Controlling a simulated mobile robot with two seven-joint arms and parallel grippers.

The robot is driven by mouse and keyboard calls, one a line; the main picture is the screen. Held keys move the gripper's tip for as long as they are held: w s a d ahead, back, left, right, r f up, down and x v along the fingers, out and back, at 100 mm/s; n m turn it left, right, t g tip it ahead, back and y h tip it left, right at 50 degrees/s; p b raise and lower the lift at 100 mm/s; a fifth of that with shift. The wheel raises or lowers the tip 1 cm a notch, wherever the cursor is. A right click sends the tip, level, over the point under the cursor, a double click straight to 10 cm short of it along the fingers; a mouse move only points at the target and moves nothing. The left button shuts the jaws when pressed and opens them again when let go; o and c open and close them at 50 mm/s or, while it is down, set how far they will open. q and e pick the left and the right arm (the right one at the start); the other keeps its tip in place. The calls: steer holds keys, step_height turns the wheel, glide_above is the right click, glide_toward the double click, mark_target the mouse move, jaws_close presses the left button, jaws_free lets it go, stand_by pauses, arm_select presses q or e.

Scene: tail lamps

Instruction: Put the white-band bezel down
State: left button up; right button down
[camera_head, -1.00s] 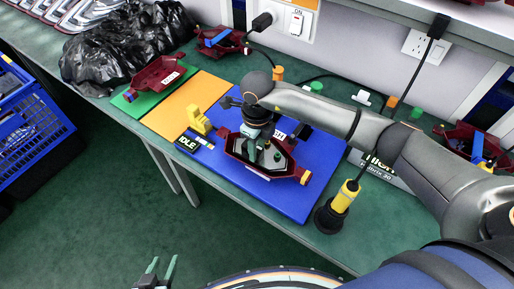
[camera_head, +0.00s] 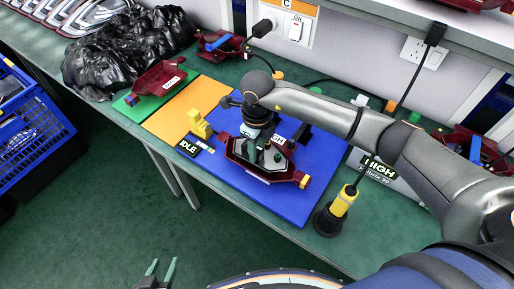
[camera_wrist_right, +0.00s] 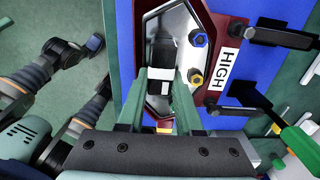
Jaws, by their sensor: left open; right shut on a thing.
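My right gripper (camera_wrist_right: 162,98) is shut on a small dark bezel with a white band (camera_wrist_right: 163,74), over the silvery inside of a dark red lamp housing (camera_wrist_right: 225,24). I cannot tell whether the bezel touches the housing. A blue and a yellow round fitting sit beside it in the housing. In the head view the same housing (camera_head: 292,177) lies on the blue mat (camera_head: 320,150), with my right gripper (camera_head: 266,158) pointing down into it. The gripper hides most of the bezel there. My left gripper (camera_head: 160,270) is open and empty, low in the head view, away from the table.
Another red housing (camera_head: 158,77) lies on the green mat, beside an orange mat (camera_head: 177,118). A yellow-black tool (camera_head: 344,198) stands in a holder at right. Black bags (camera_head: 110,65) lie at back left.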

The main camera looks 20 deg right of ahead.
steer(key=shift+r+p, duration=0.45)
steer(key=shift+r, duration=0.4)
